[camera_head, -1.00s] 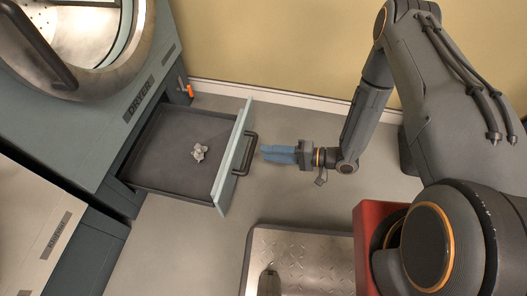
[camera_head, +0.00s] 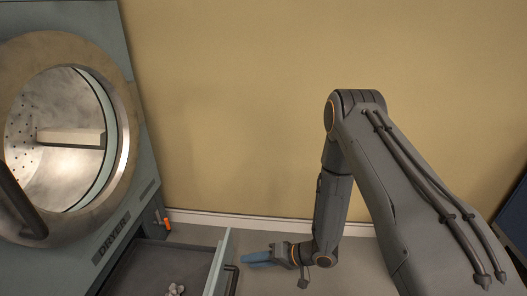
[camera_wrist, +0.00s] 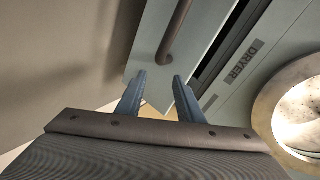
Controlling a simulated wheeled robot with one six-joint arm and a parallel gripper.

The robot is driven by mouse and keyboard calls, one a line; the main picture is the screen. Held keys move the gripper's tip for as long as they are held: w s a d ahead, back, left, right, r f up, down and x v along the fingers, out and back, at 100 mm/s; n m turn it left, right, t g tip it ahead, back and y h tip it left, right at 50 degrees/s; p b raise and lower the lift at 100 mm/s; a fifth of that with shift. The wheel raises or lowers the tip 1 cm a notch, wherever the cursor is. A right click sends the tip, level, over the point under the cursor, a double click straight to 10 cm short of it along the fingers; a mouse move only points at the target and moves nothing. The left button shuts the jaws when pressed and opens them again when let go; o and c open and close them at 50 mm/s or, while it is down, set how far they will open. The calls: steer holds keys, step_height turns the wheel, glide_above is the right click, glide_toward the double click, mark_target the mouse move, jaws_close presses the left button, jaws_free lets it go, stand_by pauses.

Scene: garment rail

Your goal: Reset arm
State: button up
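My gripper (camera_head: 256,260) is in front of the open drawer (camera_head: 224,262) under the dryer, just to the right of the drawer's dark handle (camera_head: 233,281) in the head view. In the wrist view, its two blue fingers (camera_wrist: 158,92) stand apart with nothing between them. The drawer front (camera_wrist: 200,25) and handle (camera_wrist: 172,35) lie beyond the fingertips, and I see no contact. A crumpled grey clump (camera_head: 175,289) lies inside the drawer.
The dryer (camera_head: 140,150) stands at the left, its round door open and a pale bar-like shape (camera_head: 70,137) showing in the drum. An orange lever (camera_head: 167,224) sits beside the drawer. A bare tan wall (camera_head: 230,110) is behind the arm.

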steer(key=w+r+n+t+h, duration=0.1)
steer(key=w+r+n+h, duration=0.1)
steer(key=w+r+h, duration=0.35)
step_height(320, 180, up, 17)
steer(key=d+t+h, duration=0.1)
steer(key=h, duration=0.2)
steer(key=s+r+n+g+h, duration=0.1)
steer(key=s+r+g, duration=0.1)
steer(key=s+r, duration=0.6)
steer(key=s+d+r+n+g, duration=0.1)
steer(key=s+r, duration=0.2)
steer(key=s, duration=0.9)
steer(key=s+r+n+g+h, duration=0.1)
steer(key=s+r+g, duration=0.1)
steer(key=s+r, duration=0.65)
steer(key=s+d+r+m+h+p, duration=0.1)
steer(key=d+r+m+p, duration=0.5)
steer(key=d+r+p, duration=1.4)
step_height(320, 180, up, 3)
steer(key=s+p, duration=0.1)
steer(key=p, duration=1.2)
steer(key=shift+d+r, duration=0.15)
steer(key=shift+d, duration=0.2)
